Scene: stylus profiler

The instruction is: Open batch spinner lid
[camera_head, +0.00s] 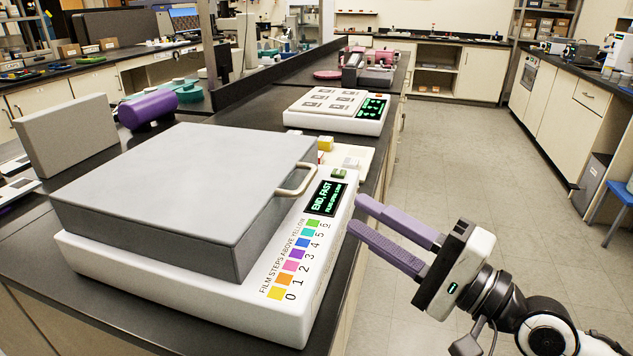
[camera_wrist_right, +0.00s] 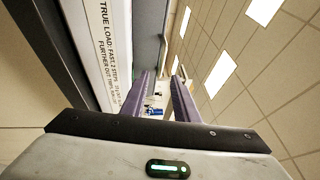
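A large grey box-shaped lid (camera_head: 185,185) lies closed on a white machine base (camera_head: 170,293), likely the batch spinner. A pale loop handle (camera_head: 297,180) sticks out of the lid's right side. My right gripper (camera_head: 357,213) is right of the base, near its display, with its two purple fingers apart and nothing between them. It is clear of the handle. In the right wrist view the fingers (camera_wrist_right: 160,82) are also apart. The white base's printed side (camera_wrist_right: 115,45) and a grey surface, probably the lid, pass beside them. My left gripper is not in view.
The base carries a lit display (camera_head: 325,198) and a coloured number scale (camera_head: 293,262). Behind stands a white device with a green-lit panel (camera_head: 340,108). A purple cylinder (camera_head: 147,110) and upright grey panel (camera_head: 66,135) are at left. The floor (camera_head: 470,150) at right is clear.

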